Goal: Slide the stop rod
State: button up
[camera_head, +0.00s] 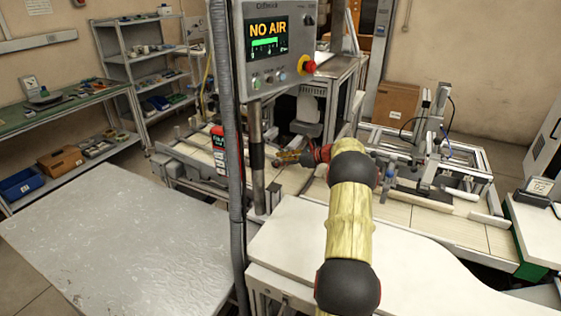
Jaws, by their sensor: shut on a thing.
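A dark upright rod (257,175) stands below the control panel, with a black band partway up; I take it for the stop rod but cannot be sure. My gripper (281,158) is small in view, at the end of my arm, just right of this rod at the height of the band. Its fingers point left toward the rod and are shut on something. The held part is too small to make out clearly, and the contact is not clear.
The control panel (272,75) reads "NO AIR" and has a red button (308,66). A grey upright conduit (225,130) stands left of the rod. A white worktop (290,240) lies below my arm. A framed fixture (430,150) stands right. A bare grey table (120,235) is left.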

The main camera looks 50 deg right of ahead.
grip_shut()
jog(key=d+p, duration=0.1)
jog(key=w+d+p, duration=0.1)
jog(key=d+p, duration=0.1)
jog(key=shift+r, duration=0.15)
jog(key=shift+w+d+p, duration=0.15)
jog(key=shift+d+p, duration=0.2)
jog(key=shift+d, duration=0.35)
jog(key=o, duration=1)
grip_release()
jog(key=shift+o, duration=0.4)
notch_tip(320, 180, up, 10)
